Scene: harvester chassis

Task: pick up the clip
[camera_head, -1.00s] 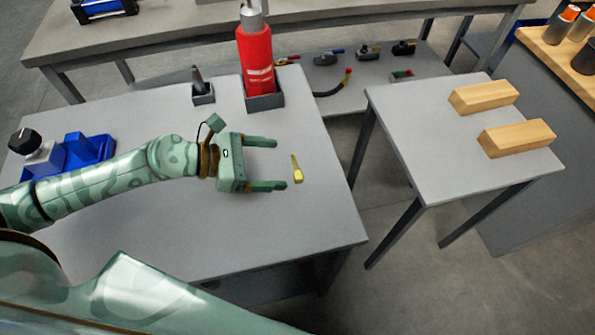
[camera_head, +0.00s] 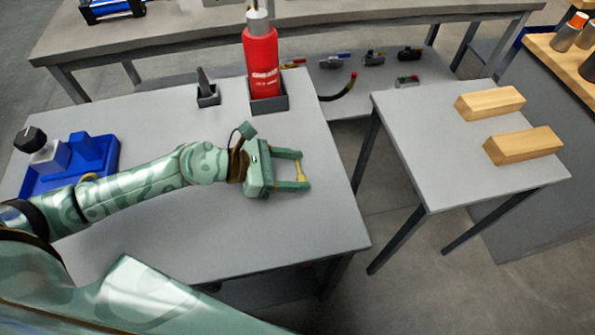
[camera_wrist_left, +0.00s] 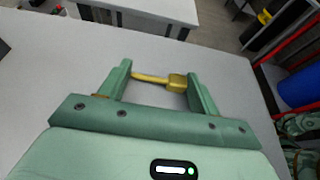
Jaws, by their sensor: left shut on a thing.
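The clip (camera_head: 300,172) is a small yellow piece with a thin shank and a wider block at one end. It lies at the right part of the grey table (camera_head: 200,235). My left gripper (camera_head: 301,170) is shut on it, with a finger at each end of the clip. In the left wrist view the clip (camera_wrist_left: 160,80) spans crosswise between the two green fingers of the left gripper (camera_wrist_left: 160,82), its block against the right finger. I cannot tell whether the clip touches the table. My right gripper is not in view.
A red bottle (camera_head: 262,65) stands in a dark holder behind my left gripper. A blue tray (camera_head: 105,160) sits at the table's left. A second table (camera_head: 425,150) with two wooden blocks stands right, across a gap. The front of the near table is clear.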

